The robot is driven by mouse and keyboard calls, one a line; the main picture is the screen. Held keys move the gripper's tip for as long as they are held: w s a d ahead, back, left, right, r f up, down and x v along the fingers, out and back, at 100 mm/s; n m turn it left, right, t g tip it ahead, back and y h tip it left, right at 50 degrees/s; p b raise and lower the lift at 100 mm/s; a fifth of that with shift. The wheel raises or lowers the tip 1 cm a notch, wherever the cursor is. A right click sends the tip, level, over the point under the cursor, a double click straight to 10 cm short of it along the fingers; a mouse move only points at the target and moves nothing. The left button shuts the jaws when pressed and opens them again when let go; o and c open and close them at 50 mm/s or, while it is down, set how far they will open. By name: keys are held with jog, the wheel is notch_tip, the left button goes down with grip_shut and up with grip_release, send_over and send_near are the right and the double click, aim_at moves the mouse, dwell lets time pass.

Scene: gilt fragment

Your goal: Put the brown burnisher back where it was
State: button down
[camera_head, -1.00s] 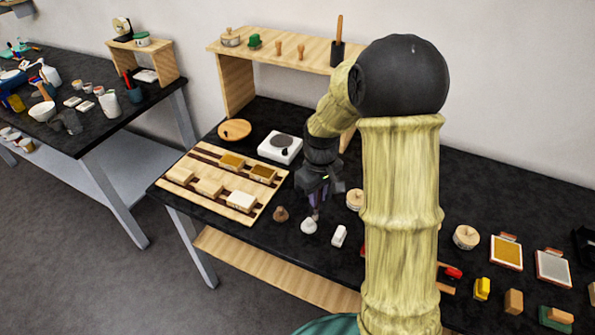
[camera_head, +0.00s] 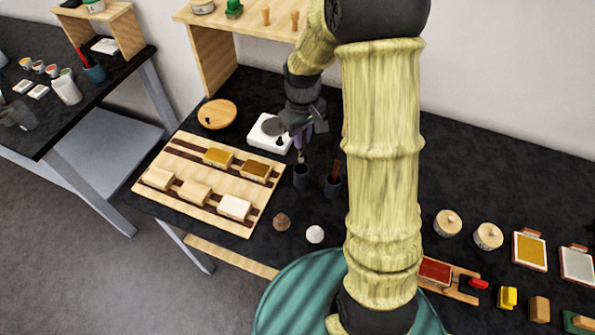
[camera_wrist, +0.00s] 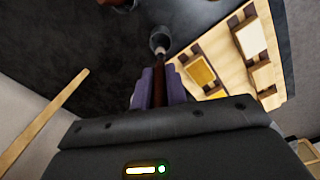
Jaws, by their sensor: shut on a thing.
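My gripper (camera_head: 303,138) is shut on the brown burnisher (camera_wrist: 172,84), whose brown shaft shows between the purple fingers in the wrist view. Its pale tip points down at a small dark cup (camera_head: 301,178), which also shows in the wrist view (camera_wrist: 157,34). The tip is at the cup's mouth; I cannot tell how far inside it is. A second dark cup (camera_head: 332,188), just right of the first, holds a tool with a reddish-brown handle (camera_head: 336,169). Most of the held burnisher is hidden by the fingers in the head view.
A wooden rack (camera_head: 156,204) with several blocks lies left of the cups. A white scale-like device (camera_head: 266,138) stands behind. A brown lump (camera_head: 281,222) and a white ball (camera_head: 314,234) are in front. My arm hides the table's middle.

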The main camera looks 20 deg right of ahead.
aim_at(302, 157)
jog(key=shift+s, duration=0.15)
jog(key=shift+f, duration=0.25)
notch_tip(302, 157, down, 5)
jog(key=shift+f+p, duration=0.15)
jog(key=shift+p, duration=0.35)
jog(key=shift+f+p, duration=0.4)
jog(key=shift+f, duration=1.65)
